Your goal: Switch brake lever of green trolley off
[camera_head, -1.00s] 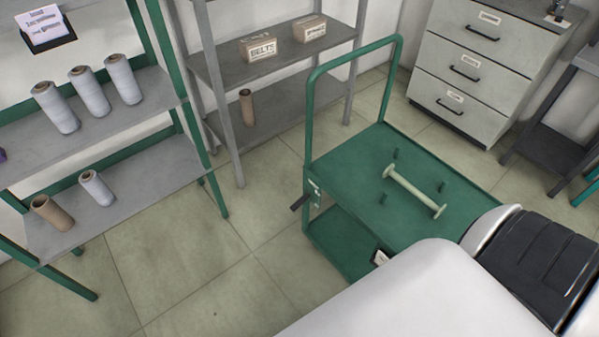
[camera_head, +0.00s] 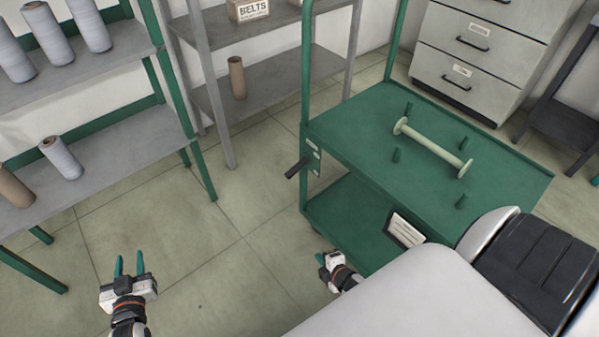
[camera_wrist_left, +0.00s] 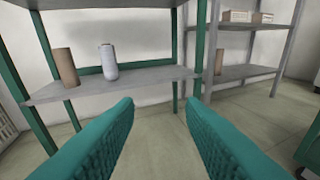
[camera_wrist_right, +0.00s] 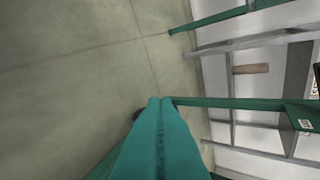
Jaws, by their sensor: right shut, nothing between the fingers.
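The green trolley (camera_head: 345,120) stands right of centre in the head view. Its dark brake lever (camera_head: 297,169) sticks out to the left from a small plate (camera_head: 314,155) at the trolley's near left corner post. My right gripper (camera_head: 323,257) is low beside the trolley's lower front, below the lever and apart from it. In the right wrist view its fingers (camera_wrist_right: 160,101) are shut with nothing between them. My left gripper (camera_head: 129,264) is open and empty over the floor at the left; its spread fingers also show in the left wrist view (camera_wrist_left: 160,112).
A pale green bobbin (camera_head: 433,148) lies on the trolley's top among upright pegs. A shelf (camera_head: 110,150) with yarn cones stands at the left, a grey shelf (camera_head: 275,85) behind. A drawer cabinet (camera_head: 490,50) is at the back right. Floor (camera_head: 215,260) between the grippers is clear.

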